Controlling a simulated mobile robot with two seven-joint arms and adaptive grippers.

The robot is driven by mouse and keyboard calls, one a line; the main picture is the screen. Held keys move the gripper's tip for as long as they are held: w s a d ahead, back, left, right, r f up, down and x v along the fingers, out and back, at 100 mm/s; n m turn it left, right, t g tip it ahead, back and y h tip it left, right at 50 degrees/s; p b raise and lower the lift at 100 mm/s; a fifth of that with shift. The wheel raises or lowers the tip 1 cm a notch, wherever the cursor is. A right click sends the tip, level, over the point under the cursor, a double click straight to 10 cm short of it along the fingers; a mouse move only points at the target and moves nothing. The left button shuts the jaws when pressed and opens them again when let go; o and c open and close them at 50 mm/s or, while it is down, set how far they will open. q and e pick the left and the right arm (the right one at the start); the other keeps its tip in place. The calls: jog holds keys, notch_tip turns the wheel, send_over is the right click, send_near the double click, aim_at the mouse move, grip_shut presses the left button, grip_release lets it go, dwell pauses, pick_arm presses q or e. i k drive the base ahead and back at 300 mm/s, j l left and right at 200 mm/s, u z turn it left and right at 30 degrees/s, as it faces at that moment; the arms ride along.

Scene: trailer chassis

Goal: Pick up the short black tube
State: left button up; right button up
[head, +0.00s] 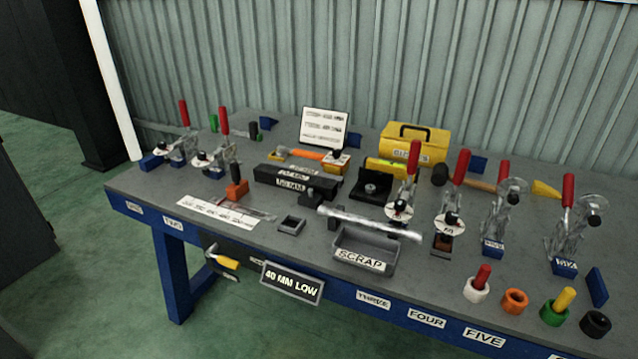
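Two black bars lie close together near the middle of the blue-framed grey bench in the head view. The front black bar (265,181) carries a white label that seems to end in MM. The rear black bar (325,180) is partly hidden behind it. I cannot tell for sure which one is the short black tube. A small dark open-topped square piece (291,225) lies nearer the front edge. Neither of my grippers is in view.
A grey SCRAP tray (385,262) stands at the front with a silver tube (370,223) across its rim. Red-handled clamps (407,180) stand along the right, others at left. A yellow toolbox (413,144) is behind. Colored ring-shaped pieces (515,300) sit at front right.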

aim_at(278, 177)
jog(key=z, duration=1.55)
jog(key=j+z, duration=0.1)
jog(key=z, duration=0.3)
jog(key=k+j+z, duration=0.1)
jog(key=z, duration=0.3)
jog(key=j+z, duration=0.1)
jog(key=z, duration=0.3)
jog(key=k+j, duration=2.1)
